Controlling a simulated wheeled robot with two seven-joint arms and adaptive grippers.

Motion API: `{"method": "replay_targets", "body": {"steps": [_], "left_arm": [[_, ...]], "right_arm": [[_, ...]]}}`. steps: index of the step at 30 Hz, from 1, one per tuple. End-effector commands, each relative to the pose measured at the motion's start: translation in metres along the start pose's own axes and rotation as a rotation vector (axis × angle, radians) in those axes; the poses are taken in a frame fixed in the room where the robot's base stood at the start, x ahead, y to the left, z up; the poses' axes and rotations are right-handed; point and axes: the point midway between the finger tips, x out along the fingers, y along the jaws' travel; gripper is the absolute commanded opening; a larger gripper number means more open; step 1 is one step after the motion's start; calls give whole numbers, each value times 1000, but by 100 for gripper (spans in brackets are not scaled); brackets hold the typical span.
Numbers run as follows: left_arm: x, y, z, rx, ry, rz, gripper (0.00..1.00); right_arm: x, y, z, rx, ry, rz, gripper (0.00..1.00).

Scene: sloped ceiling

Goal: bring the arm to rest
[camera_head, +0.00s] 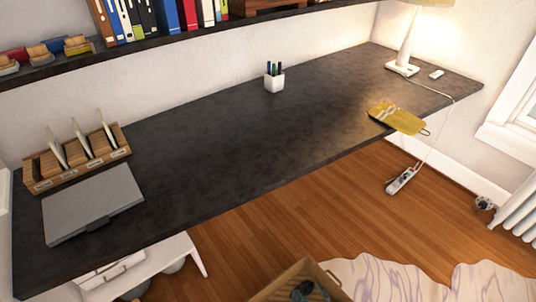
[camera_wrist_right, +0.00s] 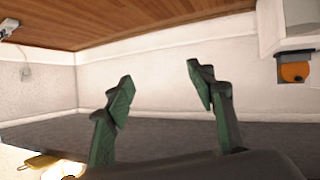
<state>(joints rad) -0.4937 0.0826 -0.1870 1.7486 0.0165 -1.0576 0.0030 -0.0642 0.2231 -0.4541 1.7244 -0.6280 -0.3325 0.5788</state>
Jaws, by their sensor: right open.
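In the wrist view my right gripper (camera_wrist_right: 160,90) has its two dark green fingers spread wide, with nothing between them. In the head view a small dark shape, likely the same gripper (camera_head: 309,290), shows at the bottom edge in front of the desk, over a wooden crate. It is apart from the desk and touches nothing that I can make out. My left gripper shows in neither view.
The long dark desk (camera_head: 200,160) is mostly clear. A closed grey laptop (camera_head: 92,203), wooden organizer (camera_head: 75,160), pen cup (camera_head: 274,81) and lamp (camera_head: 404,50) stand on it. A yellow flat item (camera_head: 398,117) overhangs its front edge. The crate (camera_head: 275,286) is below.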

Motion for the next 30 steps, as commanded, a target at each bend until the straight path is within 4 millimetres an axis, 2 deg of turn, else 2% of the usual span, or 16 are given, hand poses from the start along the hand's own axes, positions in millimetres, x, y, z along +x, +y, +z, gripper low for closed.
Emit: {"method": "replay_targets", "body": {"steps": [1, 3, 5, 9, 12, 15, 21, 27, 30], "left_arm": [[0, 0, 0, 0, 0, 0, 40], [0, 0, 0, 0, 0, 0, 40], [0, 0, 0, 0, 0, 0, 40], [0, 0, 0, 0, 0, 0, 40], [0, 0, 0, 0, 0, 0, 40], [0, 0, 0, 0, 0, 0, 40], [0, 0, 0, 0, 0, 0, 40], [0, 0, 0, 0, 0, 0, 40], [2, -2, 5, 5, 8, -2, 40]], "right_arm": [[-10, 11, 37, 27, -84, 33, 51], [-25, 23, 84, 58, -199, 70, 51], [-42, 30, 124, 84, -298, 92, 51], [-92, 34, 213, 141, -527, 117, 51], [-136, 28, 269, 184, -683, 112, 51], [-176, 19, 312, 220, -813, 94, 51], [-243, -5, 367, 283, -1001, 42, 51], [-303, -29, 402, 341, -1144, -22, 51], [-305, -32, 404, 334, -1135, -25, 51]]}}
